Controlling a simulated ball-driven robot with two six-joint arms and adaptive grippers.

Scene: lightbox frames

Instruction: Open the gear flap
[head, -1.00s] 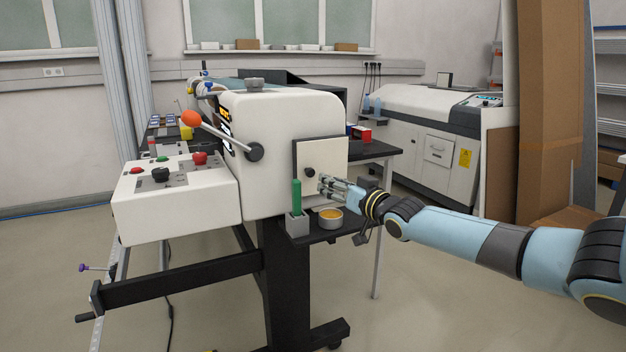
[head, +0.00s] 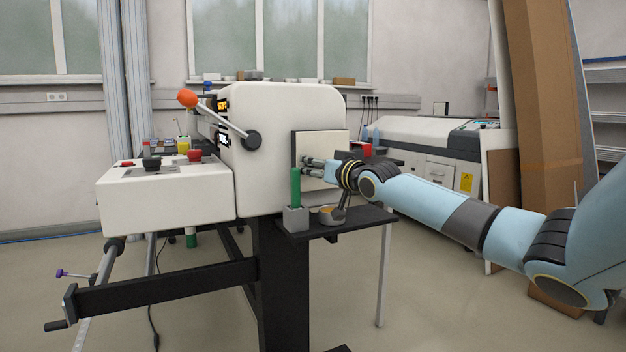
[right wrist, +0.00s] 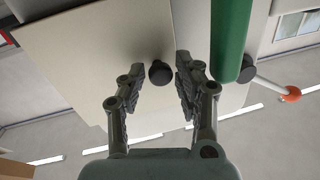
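The gear flap (head: 325,143) is a pale, dark-edged panel on the end of the white machine (head: 285,115). It looks closed. Its black round knob (right wrist: 160,73) shows in the right wrist view, where the pale flap (right wrist: 115,50) lies behind it. My right gripper (head: 307,167) is at the flap and hides the knob in the head view. In the right wrist view my right gripper (right wrist: 161,80) is open, with one finger on each side of the knob and a gap to both. My left gripper is not in view.
A small dark shelf (head: 355,220) below the flap carries a green-handled tool (head: 296,187) in a grey holder and a round tin (head: 331,215). A lever with an orange ball (head: 188,98) projects from the machine. A control box (head: 165,195) stands at left.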

